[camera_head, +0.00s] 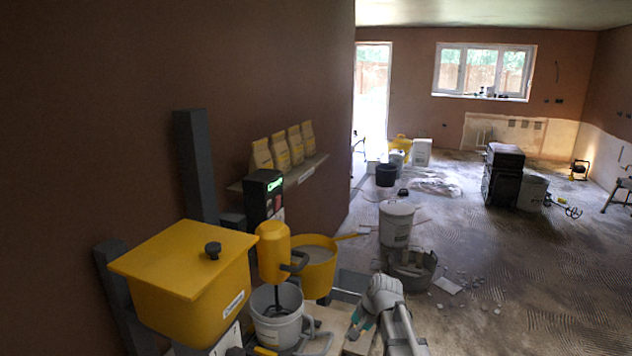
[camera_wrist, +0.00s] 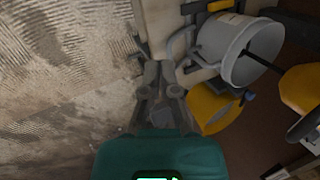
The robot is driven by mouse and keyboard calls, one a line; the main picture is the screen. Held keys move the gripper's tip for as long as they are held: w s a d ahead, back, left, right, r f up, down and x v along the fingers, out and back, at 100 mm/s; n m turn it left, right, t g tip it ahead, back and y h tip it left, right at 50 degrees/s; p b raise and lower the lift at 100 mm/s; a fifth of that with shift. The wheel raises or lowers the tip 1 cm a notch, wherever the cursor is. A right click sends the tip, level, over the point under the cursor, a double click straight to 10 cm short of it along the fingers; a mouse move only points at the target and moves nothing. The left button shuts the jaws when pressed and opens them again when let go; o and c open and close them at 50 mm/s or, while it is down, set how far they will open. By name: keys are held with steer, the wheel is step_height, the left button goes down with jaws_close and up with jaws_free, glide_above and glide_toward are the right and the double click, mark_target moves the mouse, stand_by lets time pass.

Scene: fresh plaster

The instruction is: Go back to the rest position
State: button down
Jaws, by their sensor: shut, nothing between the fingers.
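My gripper (camera_head: 352,334) is at the lower middle of the head view, with its teal body beside the edge of the work stand. In the wrist view my gripper (camera_wrist: 154,68) points down with its fingers shut and nothing between them. A grey-white bucket (camera_head: 278,331) stands left of it under a yellow mixer (camera_head: 273,252), whose dark shaft reaches into the bucket. The bucket also shows in the wrist view (camera_wrist: 222,42). My gripper is apart from the bucket.
A yellow lidded bin (camera_head: 190,300) stands left of the mixer and a yellow tub (camera_head: 318,270) behind it. Several bags (camera_head: 281,152) stand on a wall shelf (camera_head: 303,172). A white bucket (camera_head: 396,224) stands beyond my arm. The floor (camera_head: 530,270) at right is largely open.

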steer(key=s+d+n+h, duration=0.2)
steer(key=s+d, duration=0.1)
steer(key=s, duration=0.4)
steer(key=s+d+f+n+g+h, duration=0.1)
steer(key=s+d+n+h, duration=0.1)
steer(key=s, duration=0.5)
steer(key=shift+s+d+f+n+h, duration=0.35)
steer(key=shift+d+n, duration=0.35)
steer(key=shift+d, duration=0.45)
